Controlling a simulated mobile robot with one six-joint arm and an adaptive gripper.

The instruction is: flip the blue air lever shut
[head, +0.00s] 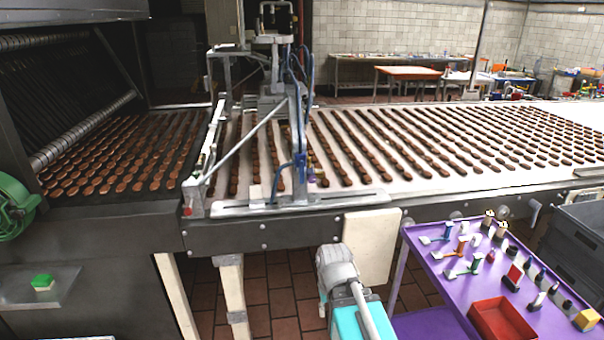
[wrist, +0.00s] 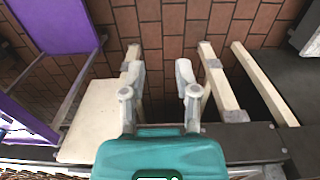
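Blue hoses and a small blue part (head: 300,160) show on the grey metal frame that bridges the conveyor; I cannot tell whether this part is the air lever or how it is set. A fitting with a blue handle (head: 437,237) also lies on the purple cart. My gripper (wrist: 161,72) shows in the wrist view with its two grey fingers apart and nothing between them. It points down toward the tiled floor, clear of the hoses and the cart. In the head view my teal and grey arm is at the bottom middle, in front of the conveyor; the fingers cannot be made out there.
The conveyor (head: 345,140) carries rows of brown biscuits. The purple cart (head: 440,275) at right holds several fittings, bottles and a red bin (head: 500,320). A cream panel (head: 371,245) hangs at the conveyor's front edge. Dark crates (head: 575,245) stand far right. Tiled floor lies between.

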